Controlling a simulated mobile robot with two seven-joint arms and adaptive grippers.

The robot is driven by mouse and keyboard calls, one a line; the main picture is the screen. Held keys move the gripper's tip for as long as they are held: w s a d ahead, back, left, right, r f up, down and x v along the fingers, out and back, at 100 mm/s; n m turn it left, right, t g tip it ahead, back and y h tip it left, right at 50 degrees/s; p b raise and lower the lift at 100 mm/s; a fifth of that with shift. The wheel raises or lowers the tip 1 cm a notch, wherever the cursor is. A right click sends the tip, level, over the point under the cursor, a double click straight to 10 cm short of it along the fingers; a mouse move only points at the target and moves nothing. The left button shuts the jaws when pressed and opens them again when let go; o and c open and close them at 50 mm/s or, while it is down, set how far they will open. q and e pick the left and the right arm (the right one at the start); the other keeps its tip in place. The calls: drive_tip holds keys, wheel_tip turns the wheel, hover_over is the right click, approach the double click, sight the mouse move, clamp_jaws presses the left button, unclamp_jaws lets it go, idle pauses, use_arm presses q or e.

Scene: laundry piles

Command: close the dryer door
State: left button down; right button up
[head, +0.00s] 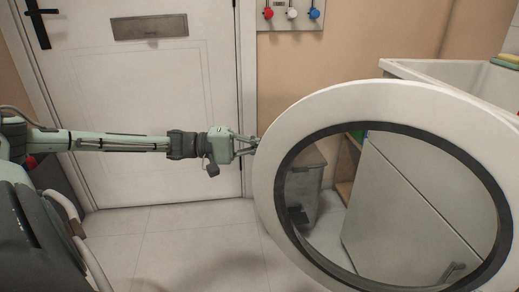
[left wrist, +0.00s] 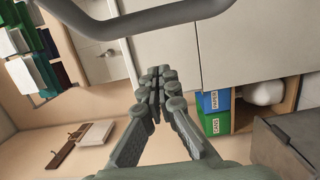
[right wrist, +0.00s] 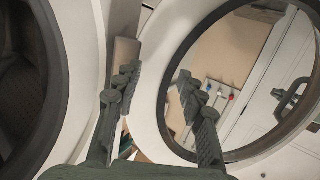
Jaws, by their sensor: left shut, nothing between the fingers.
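The dryer door (head: 320,112), a round white ring with a dark inner rim and clear glass, stands open at the right of the head view. My left gripper (head: 256,146) is shut and empty at the door's left edge; I cannot tell whether it touches. Its closed fingers also show in the left wrist view (left wrist: 157,85). My right gripper (right wrist: 157,82) shows only in the right wrist view. Its fingers are apart and empty, with the white door ring (right wrist: 151,65) beyond them. The dryer's dark round opening (right wrist: 25,85) is at the left of that view.
A white room door (head: 150,80) and a hook rail (head: 291,14) are behind. A white sink (head: 440,72) is at back right. A grey bin (head: 304,183) and white cabinet (head: 405,200) show through the glass. Tiled floor (head: 180,240) is clear below my left arm.

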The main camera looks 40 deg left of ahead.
drive_tip(key=shift+r, duration=0.2)
use_arm(q)
drive_tip(key=shift+s+d+p, duration=0.45)
drive_tip(key=shift+s+p, duration=0.25)
drive_tip(key=shift+s, duration=0.15)
drive_tip(key=shift+s+d+p, duration=0.45)
drive_tip(key=shift+s+p, duration=0.25)
drive_tip(key=shift+s, duration=0.15)
use_arm(e)
drive_tip(key=s+d+f+g+h, duration=0.3)
drive_tip(key=d+f, duration=0.4)
drive_tip(key=f, duration=0.3)
drive_tip(key=shift+s+d+f+m+g+h, duration=0.35)
drive_tip(key=shift+s+g, duration=0.2)
drive_tip(key=shift+g, duration=0.85)
